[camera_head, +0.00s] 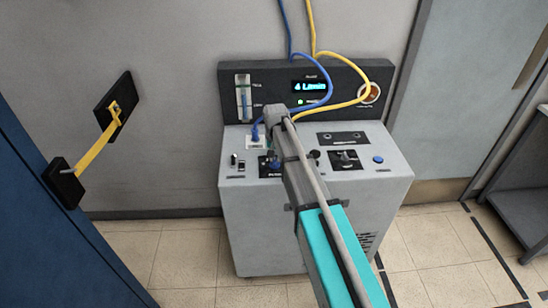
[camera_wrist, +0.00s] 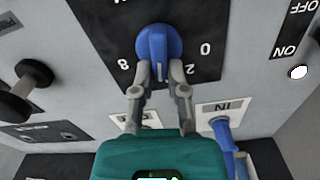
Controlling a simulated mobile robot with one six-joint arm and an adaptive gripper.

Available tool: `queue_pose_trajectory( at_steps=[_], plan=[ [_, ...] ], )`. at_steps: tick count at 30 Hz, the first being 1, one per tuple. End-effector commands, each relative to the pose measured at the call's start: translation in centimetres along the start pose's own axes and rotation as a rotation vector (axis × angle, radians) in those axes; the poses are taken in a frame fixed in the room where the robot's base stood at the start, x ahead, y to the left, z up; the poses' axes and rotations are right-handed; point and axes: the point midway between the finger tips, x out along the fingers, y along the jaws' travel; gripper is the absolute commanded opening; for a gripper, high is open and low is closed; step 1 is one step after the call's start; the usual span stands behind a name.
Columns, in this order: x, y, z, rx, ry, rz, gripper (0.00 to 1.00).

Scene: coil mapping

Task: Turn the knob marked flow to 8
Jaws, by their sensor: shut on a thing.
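The blue knob (camera_wrist: 157,40) is on a black dial plate (camera_wrist: 107,22) in the wrist view. White digits 8, 2 and 0 show around it, while others are hidden by my fingers. My gripper (camera_wrist: 161,72) is shut on the knob's raised bar, with one finger on each side. The bar's near end lies between the 8 and the 2. In the head view my arm covers much of the knob; part of the dial plate (camera_head: 266,169) shows left of it. The lit display (camera_head: 310,87) appears to read 4 L/min.
A blue hose (camera_wrist: 226,140) plugs in beside the plate. In the head view, blue and yellow (camera_head: 345,103) hoses loop over the grey machine (camera_head: 255,225). A black switch plate (camera_head: 344,160) and a blue button (camera_head: 378,159) lie right of my arm.

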Motion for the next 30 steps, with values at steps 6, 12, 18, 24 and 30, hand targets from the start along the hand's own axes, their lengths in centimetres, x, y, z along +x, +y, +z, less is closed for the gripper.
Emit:
queue_pose_trajectory(
  at_steps=[6,12,18,24,30],
  plan=[
    [0.0,0.3,0.1,0.206,-0.001,0.0,0.0],
    [0.0,0.6,0.2,0.396,-0.001,0.0,0.0],
    [0.0,0.8,0.3,0.586,-0.001,0.0,0.0],
    [0.0,1.0,0.5,0.773,-0.001,0.0,0.0],
    [0.0,1.1,0.7,0.935,-0.001,0.0,0.0]
  ],
)
